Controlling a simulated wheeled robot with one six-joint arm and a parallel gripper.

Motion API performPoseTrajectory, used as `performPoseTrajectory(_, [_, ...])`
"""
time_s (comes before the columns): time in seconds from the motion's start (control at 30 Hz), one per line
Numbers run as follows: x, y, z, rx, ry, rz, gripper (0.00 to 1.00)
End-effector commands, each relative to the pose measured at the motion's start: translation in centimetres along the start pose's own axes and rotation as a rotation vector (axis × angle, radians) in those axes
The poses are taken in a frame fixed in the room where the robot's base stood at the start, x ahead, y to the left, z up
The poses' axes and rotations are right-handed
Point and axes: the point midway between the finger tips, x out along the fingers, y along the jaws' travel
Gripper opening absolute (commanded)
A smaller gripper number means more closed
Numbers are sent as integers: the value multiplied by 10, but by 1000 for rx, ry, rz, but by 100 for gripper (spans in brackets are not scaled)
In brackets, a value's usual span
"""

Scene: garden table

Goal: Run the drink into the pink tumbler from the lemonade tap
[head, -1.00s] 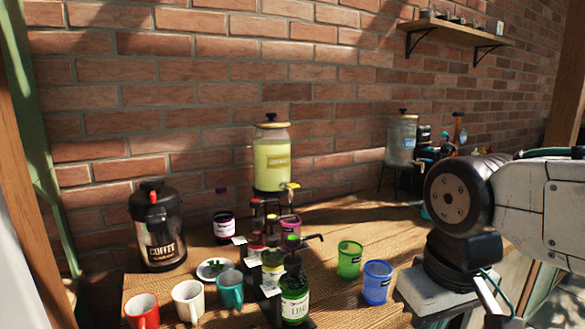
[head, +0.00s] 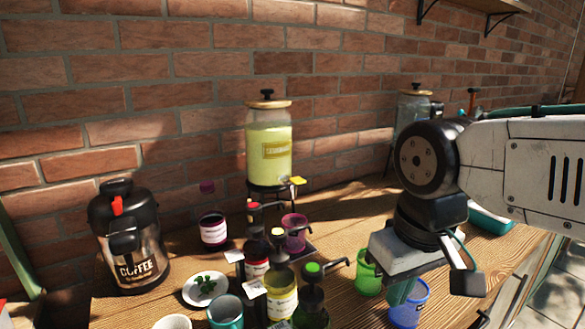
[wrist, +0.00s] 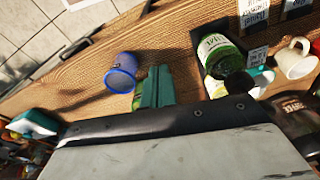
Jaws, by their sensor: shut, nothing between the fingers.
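The lemonade dispenser (head: 268,145) is a glass jar of yellow drink with a wooden lid, on a dark stand by the brick wall. Its tap (head: 297,182) has a yellow lever and points to the front right. The pink tumbler (head: 294,232) stands upright below the tap, partly hidden by bottles in front; any drink in it cannot be made out. My gripper (head: 402,292) is shut and empty, to the right and in front of the tumbler, above the table. Its teal fingers (wrist: 155,88) show together in the wrist view.
Pump bottles (head: 282,295) crowd in front of the tumbler. A green tumbler (head: 367,280) and a blue tumbler (head: 410,305) stand near my gripper. A coffee urn (head: 130,245) is at left, a second dispenser (head: 412,108) at back right. Bare wood (head: 345,205) lies right of the tap.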

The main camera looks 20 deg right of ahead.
Motion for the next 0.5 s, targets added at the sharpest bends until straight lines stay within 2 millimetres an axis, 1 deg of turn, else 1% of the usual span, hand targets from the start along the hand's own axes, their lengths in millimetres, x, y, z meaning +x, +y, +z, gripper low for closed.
performPoseTrajectory(0.07, [-1, 0, -1, -5, 0, 0, 0])
performPoseTrajectory(0.17, [-10, 0, -11, -52, -4, 0, 0])
performPoseTrajectory(0.2, [-17, 7, -19, -87, -6, -1, 0])
performPoseTrajectory(0.27, [-30, 9, -35, -162, -12, -2, 0])
performPoseTrajectory(0.37, [-58, 7, -73, -344, -25, -6, 0])
performPoseTrajectory(0.4, [-70, 5, -91, -431, -29, -8, 0])
performPoseTrajectory(0.47, [-87, 3, -118, -564, -38, -13, 0])
performPoseTrajectory(0.5, [-97, 2, -135, -650, -44, -18, 0])
